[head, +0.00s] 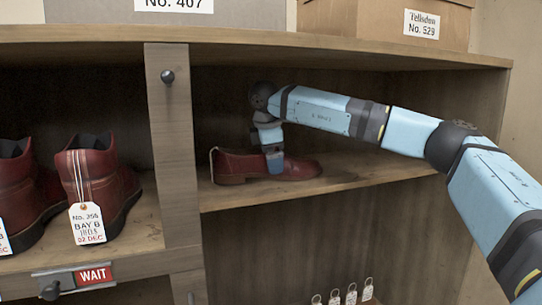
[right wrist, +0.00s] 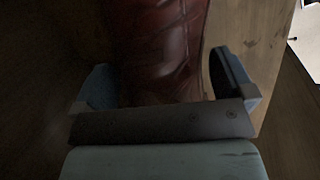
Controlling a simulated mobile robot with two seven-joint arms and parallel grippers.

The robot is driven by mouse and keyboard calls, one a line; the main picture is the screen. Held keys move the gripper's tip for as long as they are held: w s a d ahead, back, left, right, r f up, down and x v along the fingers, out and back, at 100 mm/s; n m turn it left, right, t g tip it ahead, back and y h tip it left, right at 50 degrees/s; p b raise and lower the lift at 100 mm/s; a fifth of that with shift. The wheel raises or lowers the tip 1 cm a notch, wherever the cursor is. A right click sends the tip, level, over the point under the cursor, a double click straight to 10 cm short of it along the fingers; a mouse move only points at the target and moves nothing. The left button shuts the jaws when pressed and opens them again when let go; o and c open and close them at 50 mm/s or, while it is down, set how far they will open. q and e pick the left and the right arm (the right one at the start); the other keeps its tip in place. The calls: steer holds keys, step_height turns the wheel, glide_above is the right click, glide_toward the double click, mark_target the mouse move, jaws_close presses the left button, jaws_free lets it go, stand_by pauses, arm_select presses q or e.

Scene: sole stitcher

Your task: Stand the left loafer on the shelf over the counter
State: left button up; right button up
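A dark red loafer (head: 240,167) stands upright on its sole on the shelf (head: 350,176) in the right compartment, its toe to the right. A pale loop shows at its heel. My right gripper (head: 274,163) reaches down over the middle of the loafer. In the right wrist view the loafer (right wrist: 160,45) lies between the two fingers of that gripper (right wrist: 168,78). The fingers are wide apart, with a narrow gap at the right finger; contact on the left is unclear. My left gripper is not in view.
Boxes (head: 385,22) sit on top. Several tags (head: 351,294) hang below. The shelf right of the loafer is free.

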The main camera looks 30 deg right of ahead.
steer(key=shift+a+r+b, duration=0.15)
steer(key=shift+r+b, duration=0.1)
steer(key=shift+b, duration=0.1)
steer(key=shift+s+a+r+b, duration=0.2)
steer(key=shift+a+r+b, duration=0.1)
steer(key=shift+r+b, duration=0.25)
steer(key=shift+s+a+r+b, duration=0.2)
steer(key=shift+a+r+b, duration=0.1)
steer(key=shift+r+b, duration=0.2)
steer(key=s+a+b, duration=0.1)
steer(key=s+a, duration=0.1)
steer(key=s+a+b, duration=0.1)
steer(key=s+a, duration=0.1)
steer(key=a, duration=0.1)
steer(key=s+a+b, duration=0.1)
steer(key=s+a, duration=0.1)
steer(key=a, duration=0.1)
steer(key=shift+s, duration=0.3)
steer(key=shift+s+a+r, duration=0.15)
steer(key=shift+s+a, duration=0.2)
steer(key=shift+a, duration=0.05)
